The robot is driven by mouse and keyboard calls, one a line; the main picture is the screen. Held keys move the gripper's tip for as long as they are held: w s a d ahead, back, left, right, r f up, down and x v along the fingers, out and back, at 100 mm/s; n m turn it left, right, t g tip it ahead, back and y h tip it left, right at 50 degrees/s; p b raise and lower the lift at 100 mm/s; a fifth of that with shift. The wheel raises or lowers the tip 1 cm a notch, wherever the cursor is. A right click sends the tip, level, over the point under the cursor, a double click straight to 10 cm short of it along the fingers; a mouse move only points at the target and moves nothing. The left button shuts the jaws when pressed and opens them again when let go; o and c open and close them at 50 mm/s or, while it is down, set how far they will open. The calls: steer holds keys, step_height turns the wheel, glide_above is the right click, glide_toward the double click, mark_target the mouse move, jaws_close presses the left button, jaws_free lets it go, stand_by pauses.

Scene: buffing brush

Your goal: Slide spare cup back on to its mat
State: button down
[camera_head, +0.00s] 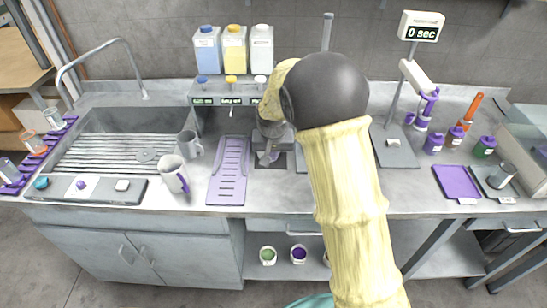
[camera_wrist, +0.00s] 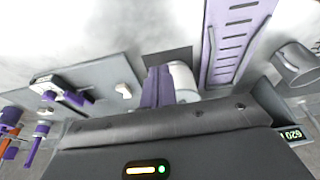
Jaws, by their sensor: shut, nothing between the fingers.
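A small grey cup (camera_head: 501,175) stands at the far right of the counter in the head view. It appears to be on or at the edge of a dark mat (camera_head: 486,189) with a white label; the exact contact is hard to tell. An empty purple mat (camera_head: 457,182) lies just left of it. The labels are too small to read, so I cannot tell which mat is the cup's own. My gripper (camera_head: 266,158) is shut and empty, low over the middle of the counter, far left of this cup. My arm hides part of the counter.
A purple slotted tray (camera_head: 230,172) lies left of my gripper. A grey mug (camera_head: 189,144) and a white jug with a purple handle (camera_head: 173,174) stand by the sink. A grey stand (camera_head: 394,147) and several purple-capped bottles (camera_head: 434,144) are on the right.

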steer(key=shift+a, duration=0.2)
steer(key=s+d+r, duration=0.1)
steer(key=s+d, duration=0.6)
steer(key=s, duration=0.5)
steer(key=s+d+r, duration=0.2)
steer(key=s+d, duration=0.6)
steer(key=s, duration=0.4)
steer(key=shift+d+r+g, duration=0.15)
steer(key=shift+r+g, duration=0.15)
steer(key=shift+g, duration=0.1)
steer(key=shift+w, duration=0.1)
